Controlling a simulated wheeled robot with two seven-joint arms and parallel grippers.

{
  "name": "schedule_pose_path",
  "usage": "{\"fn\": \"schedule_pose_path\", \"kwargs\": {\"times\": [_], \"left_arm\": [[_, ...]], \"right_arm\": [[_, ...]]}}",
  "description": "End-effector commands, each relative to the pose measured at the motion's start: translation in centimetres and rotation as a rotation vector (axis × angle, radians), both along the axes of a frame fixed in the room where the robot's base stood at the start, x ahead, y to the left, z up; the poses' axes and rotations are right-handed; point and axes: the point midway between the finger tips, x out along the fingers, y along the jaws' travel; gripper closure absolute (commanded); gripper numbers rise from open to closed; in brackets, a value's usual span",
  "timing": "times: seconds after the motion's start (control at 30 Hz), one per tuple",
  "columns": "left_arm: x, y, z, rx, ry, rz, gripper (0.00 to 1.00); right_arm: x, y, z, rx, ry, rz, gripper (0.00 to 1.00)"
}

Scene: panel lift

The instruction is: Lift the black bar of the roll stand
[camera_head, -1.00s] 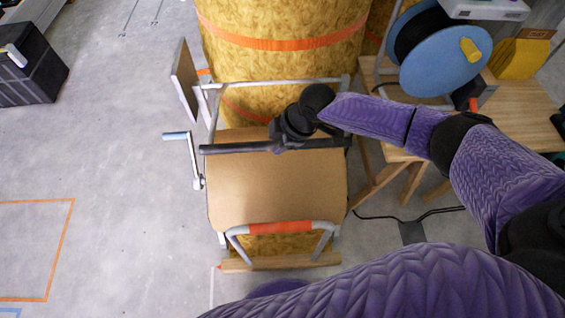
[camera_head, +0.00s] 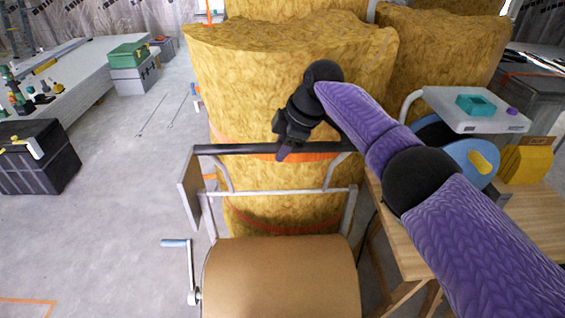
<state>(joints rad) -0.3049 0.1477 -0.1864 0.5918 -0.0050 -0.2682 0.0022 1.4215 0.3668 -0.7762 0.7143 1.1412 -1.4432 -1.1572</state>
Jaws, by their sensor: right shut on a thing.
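The black bar (camera_head: 235,149) runs level across the roll stand, in front of the yellow bales, carried on grey side arms. The roll stand (camera_head: 330,190) has a grey metal frame around a large brown roll (camera_head: 280,275). My right gripper (camera_head: 284,150) reaches in from the right and is shut on the black bar near its middle. The bar is raised, with a clear gap between it and the roll. The fingertips are partly hidden against the dark bar. My left gripper is not in view.
Tall yellow bales (camera_head: 270,80) with orange straps stand right behind the stand. A crank handle (camera_head: 190,265) sticks out at its left, beside an upright board (camera_head: 188,195). A wooden table (camera_head: 425,240) is close on the right.

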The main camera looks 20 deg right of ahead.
Motion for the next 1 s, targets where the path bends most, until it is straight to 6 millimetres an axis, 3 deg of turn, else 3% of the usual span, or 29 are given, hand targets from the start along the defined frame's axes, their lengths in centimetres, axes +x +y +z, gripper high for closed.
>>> {"fn": "schedule_pose_path", "kwargs": {"times": [0.5, 0.53, 0.7, 0.9, 1.0], "left_arm": [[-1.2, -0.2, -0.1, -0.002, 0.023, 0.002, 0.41], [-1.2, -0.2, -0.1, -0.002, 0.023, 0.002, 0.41], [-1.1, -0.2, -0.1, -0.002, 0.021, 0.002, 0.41], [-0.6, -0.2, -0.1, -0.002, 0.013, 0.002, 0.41], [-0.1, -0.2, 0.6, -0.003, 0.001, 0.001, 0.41]], "right_arm": [[0.2, -0.3, -0.3, -0.008, 0.009, -0.006, 1.00], [0.2, -0.4, -0.3, -0.008, 0.009, -0.006, 0.63], [0.3, -0.3, -0.1, -0.006, 0.007, -0.004, 0.30], [0.3, -0.2, 0.1, -0.003, 0.005, -0.003, 0.30], [0.0, -0.5, 1.3, -0.002, 0.002, -0.002, 0.30]]}}
